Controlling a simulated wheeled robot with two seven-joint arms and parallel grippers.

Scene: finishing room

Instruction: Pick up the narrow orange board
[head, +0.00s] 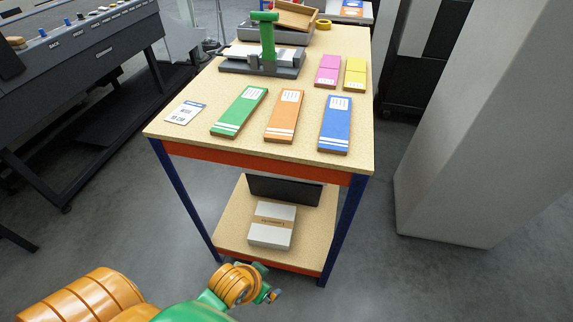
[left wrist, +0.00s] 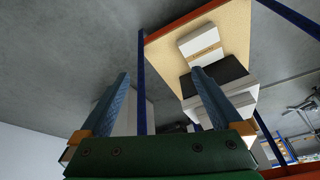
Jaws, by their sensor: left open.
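The narrow orange board (head: 285,116) lies flat on the table top, with a white label at its far end and white stripes at its near end. It lies between a green board (head: 240,112) and a blue board (head: 335,123), apart from both. My left gripper (head: 268,288) is low in front of the table, well below the top and away from the boards. In the left wrist view its two blue fingers (left wrist: 162,88) are spread apart with nothing between them. The orange board does not show in that view. My right gripper is in neither view.
The table top (head: 200,143) also holds a small card (head: 186,113), pink (head: 328,70) and yellow (head: 355,73) pads, and a green-handled press (head: 267,45). A white box (head: 272,226) stands on the lower shelf. A pale pillar (head: 465,130) stands at right.

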